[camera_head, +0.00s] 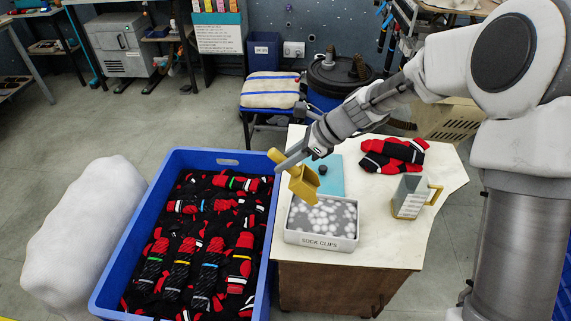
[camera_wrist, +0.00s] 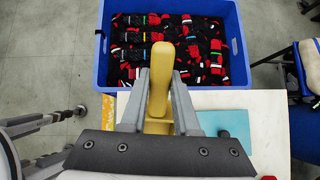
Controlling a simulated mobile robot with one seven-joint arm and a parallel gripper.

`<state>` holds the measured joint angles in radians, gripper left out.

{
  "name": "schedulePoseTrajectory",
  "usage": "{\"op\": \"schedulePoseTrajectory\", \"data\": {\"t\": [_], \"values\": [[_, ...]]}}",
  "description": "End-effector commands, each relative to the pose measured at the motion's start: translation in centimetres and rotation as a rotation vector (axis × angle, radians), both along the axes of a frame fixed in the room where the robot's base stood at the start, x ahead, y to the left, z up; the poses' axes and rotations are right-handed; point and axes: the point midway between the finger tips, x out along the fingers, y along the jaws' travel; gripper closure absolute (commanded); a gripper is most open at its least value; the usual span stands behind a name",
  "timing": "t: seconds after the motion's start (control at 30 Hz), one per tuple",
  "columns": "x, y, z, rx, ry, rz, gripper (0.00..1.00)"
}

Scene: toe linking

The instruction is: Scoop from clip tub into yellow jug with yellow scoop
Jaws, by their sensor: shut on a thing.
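My gripper (camera_head: 288,163) is shut on the yellow scoop (camera_head: 303,184). In the wrist view the scoop's handle (camera_wrist: 161,72) stands between both fingers. The scoop's bowl hangs tilted over the back left of the clip tub (camera_head: 320,242), a white box labelled "SOCK CLIPS" full of white and grey clips. I cannot tell whether the bowl holds clips or touches those in the tub. The jug (camera_head: 409,198), grey-sided with a yellow handle, stands upright on the table to the right of the tub. The wrist view does not show tub or jug.
A blue crate (camera_head: 224,160) of red and black socks stands left of the pale table (camera_head: 385,245). A turquoise mat (camera_head: 331,181) with a dark knob and a red-black sock bundle (camera_head: 393,155) lie behind the tub. The table between tub and jug is clear.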

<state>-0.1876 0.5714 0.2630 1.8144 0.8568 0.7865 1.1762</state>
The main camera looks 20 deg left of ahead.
Motion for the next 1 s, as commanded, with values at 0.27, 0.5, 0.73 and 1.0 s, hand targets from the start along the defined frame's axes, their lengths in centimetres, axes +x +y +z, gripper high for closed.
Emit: {"op": "schedulePoseTrajectory", "data": {"t": [0.27,0.5,0.73,1.0], "values": [[0.0,0.1,0.1,0.001,-0.001,-0.001,1.00],[0.0,0.0,-0.1,0.002,0.001,-0.002,1.00],[0.2,-1.0,-2.2,0.051,0.008,-0.003,1.00],[0.4,-2.3,-4.3,0.116,0.019,-0.002,1.00]]}}
